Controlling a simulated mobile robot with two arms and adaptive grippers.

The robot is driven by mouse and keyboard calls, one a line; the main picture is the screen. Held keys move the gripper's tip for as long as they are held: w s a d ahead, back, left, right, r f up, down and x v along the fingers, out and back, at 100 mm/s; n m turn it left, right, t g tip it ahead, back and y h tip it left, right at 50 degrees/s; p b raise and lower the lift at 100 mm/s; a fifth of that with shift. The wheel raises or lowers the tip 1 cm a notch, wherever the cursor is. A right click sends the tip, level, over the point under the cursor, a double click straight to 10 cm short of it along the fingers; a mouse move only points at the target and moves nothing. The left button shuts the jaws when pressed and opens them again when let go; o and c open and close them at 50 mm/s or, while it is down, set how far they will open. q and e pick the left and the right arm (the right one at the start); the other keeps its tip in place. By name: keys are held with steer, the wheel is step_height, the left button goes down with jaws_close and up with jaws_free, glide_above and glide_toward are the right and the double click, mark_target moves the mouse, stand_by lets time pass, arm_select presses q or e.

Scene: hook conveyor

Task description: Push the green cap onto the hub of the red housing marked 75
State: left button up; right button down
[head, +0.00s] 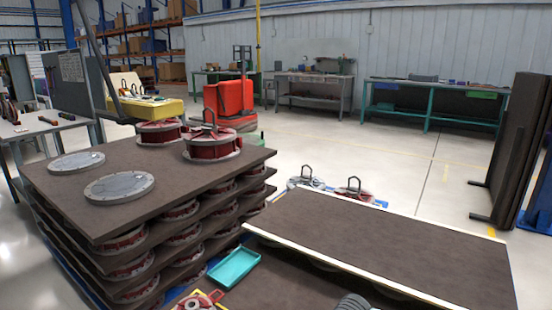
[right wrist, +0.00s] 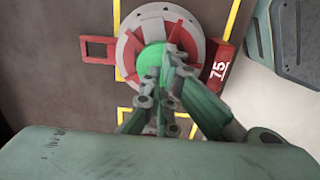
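In the right wrist view, the red housing marked 75 (right wrist: 220,70) lies on a brown surface, with a pale round rim and a red block at each side. The green cap (right wrist: 148,62) is a bright green disc at the housing's middle, over the hub. I cannot tell whether it is fully seated. My left gripper is not in view.
In the head view, a part with red pieces (head: 198,301) shows at the bottom edge, beside a teal tray (head: 235,266). A stacked pallet with red reels (head: 212,143) stands left. A long brown table (head: 390,245) with a pale edge lies right. Open floor lies beyond.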

arm_select(q)
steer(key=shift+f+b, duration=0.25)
steer(key=shift+b, duration=0.2)
arm_select(e)
steer(key=shift+f, duration=1.05)
steer(key=shift+r, duration=0.15)
step_height(320, 180, up, 2)
steer(key=p, duration=0.3)
steer(key=shift+r, duration=0.15)
steer(key=shift+r+p, duration=0.75)
steer(key=shift+p, duration=0.25)
steer(key=shift+r+p, duration=0.4)
steer(key=shift+p, duration=0.1)
steer(key=shift+r+p, duration=0.9)
steer(key=shift+p, duration=0.2)
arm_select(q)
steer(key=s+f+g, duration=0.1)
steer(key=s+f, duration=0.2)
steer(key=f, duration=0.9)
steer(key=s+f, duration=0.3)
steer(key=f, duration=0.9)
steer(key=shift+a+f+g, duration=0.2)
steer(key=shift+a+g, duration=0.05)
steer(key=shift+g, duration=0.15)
arm_select(e)
steer(key=shift+r, duration=0.2)
